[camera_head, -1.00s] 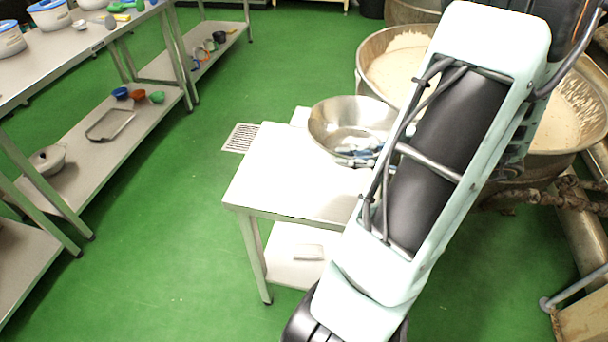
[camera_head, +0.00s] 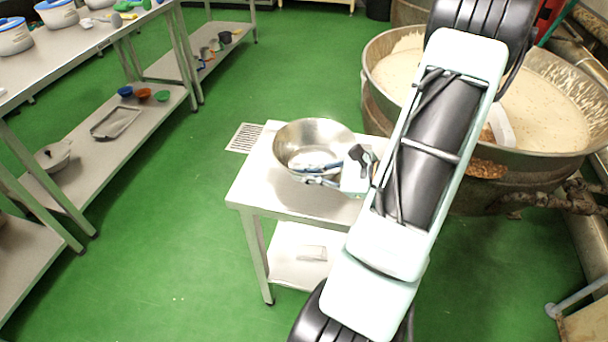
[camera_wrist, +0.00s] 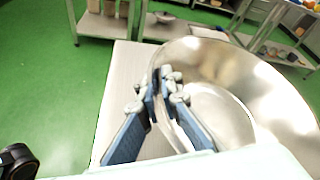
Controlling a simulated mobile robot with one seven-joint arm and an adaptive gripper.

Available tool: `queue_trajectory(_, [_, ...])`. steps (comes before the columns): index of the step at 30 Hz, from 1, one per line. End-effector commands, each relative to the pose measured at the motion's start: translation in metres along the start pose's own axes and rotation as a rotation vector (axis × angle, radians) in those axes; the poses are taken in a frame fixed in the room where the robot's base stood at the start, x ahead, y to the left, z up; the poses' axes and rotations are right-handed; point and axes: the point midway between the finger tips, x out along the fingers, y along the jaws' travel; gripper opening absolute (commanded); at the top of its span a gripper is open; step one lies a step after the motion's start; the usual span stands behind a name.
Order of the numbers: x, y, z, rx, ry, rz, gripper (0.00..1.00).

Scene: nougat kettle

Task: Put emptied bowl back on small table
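The bowl (camera_head: 312,135) is a wide, shiny steel one, empty inside, upright or nearly so. It is over the far part of the small table (camera_head: 290,205), a pale metal table with a lower shelf. I cannot tell whether its base touches the top. My gripper (camera_head: 318,170) is at the bowl's near side. In the wrist view, the blue-padded fingers of my gripper (camera_wrist: 163,100) close on the near rim of the bowl (camera_wrist: 262,85), one on each side of the wall. The small table (camera_wrist: 122,85) shows beneath. My arm hides the table's right part.
A big kettle (camera_head: 376,100) of pale mass stands right of the small table. Long steel workbenches (camera_head: 95,40) with tubs and shelves line the left. A floor grate (camera_head: 244,138) lies beside the table. Green floor between is clear.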

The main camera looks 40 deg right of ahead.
Motion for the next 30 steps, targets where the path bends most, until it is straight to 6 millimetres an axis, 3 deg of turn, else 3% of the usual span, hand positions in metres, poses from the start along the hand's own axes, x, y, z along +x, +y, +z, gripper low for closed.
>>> queue_trajectory(12, [0.0024,0.0025,-0.0052,-0.003,-0.002,-0.001,0.0])
queue_trajectory(17, [0.0017,0.0022,-0.0043,-0.002,0.0,0.0,0.21])
queue_trajectory(28, [0.0002,0.0004,-0.0011,-0.002,0.0,-0.001,0.22])
queue_trajectory(30, [-0.0074,-0.0002,-0.0027,-0.002,0.002,-0.004,0.22])
